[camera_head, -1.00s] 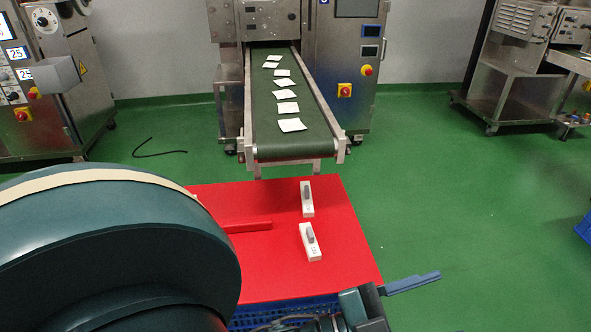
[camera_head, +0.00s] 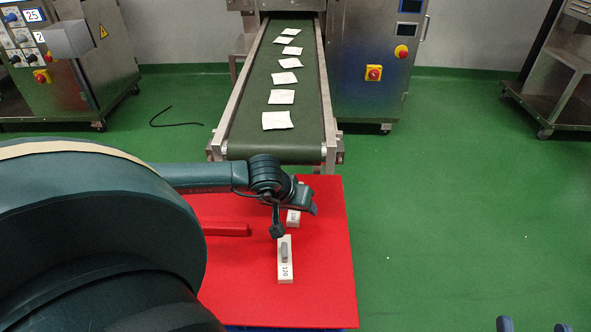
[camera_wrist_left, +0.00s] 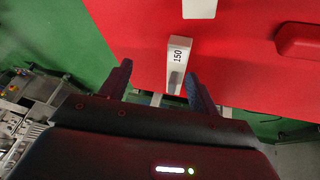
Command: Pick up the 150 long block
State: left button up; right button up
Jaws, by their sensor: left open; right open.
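The 150 long block (camera_wrist_left: 179,52) is white with a grey raised piece on top, and its label reads 150 in the left wrist view. In the head view the far block (camera_head: 293,218) is partly hidden by my left gripper (camera_head: 296,206). In the wrist view my open left gripper (camera_wrist_left: 160,82) has the block's grey end between its fingertips, closer to the right finger. I cannot tell how far above it the fingers are. A similar block marked 120 (camera_head: 285,270) lies nearer me. My right gripper (camera_head: 532,325) shows only its two spread fingertips at the bottom right.
The blocks lie on a red tabletop (camera_head: 325,290). A red bar (camera_head: 226,229) lies left of them and also shows in the wrist view (camera_wrist_left: 298,41). A conveyor (camera_head: 275,140) with several white teabags stands beyond the table.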

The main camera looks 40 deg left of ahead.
pick_arm(q)
jog(key=shift+m+y, duration=0.7)
jog(key=shift+y, duration=0.1)
jog(key=a, duration=0.1)
jog(key=w+a, duration=0.2)
jog(key=a, duration=0.1)
jog(key=shift+r+b, duration=0.15)
jog(key=shift+b, duration=0.2)
jog(key=shift+b+x, duration=0.45)
jog(key=shift+x, duration=0.45)
jog(key=b+x, duration=0.2)
jog(key=x, duration=0.1)
jog(key=shift+w+a, duration=0.2)
jog(key=shift+w, duration=0.1)
jog(key=shift+w+f, duration=0.25)
jog(key=shift+f, duration=0.2)
jog(key=c, duration=1.2)
pick_arm(e)
jog(key=shift+w+d+r+n+t+y, duration=0.1)
jog(key=shift+w+r+n+t+y, duration=0.15)
jog(key=shift+r+n+y, duration=0.3)
jog(key=shift+w+r+n+t+y, duration=0.15)
jog(key=shift+r+n+t+y, duration=0.15)
jog(key=shift+r, duration=0.3)
jog(key=shift+w+d+r+n+t+y, duration=0.1)
jog(key=shift+w+r+n+t+y, duration=0.15)
jog(key=shift+r+n+y, duration=0.3)
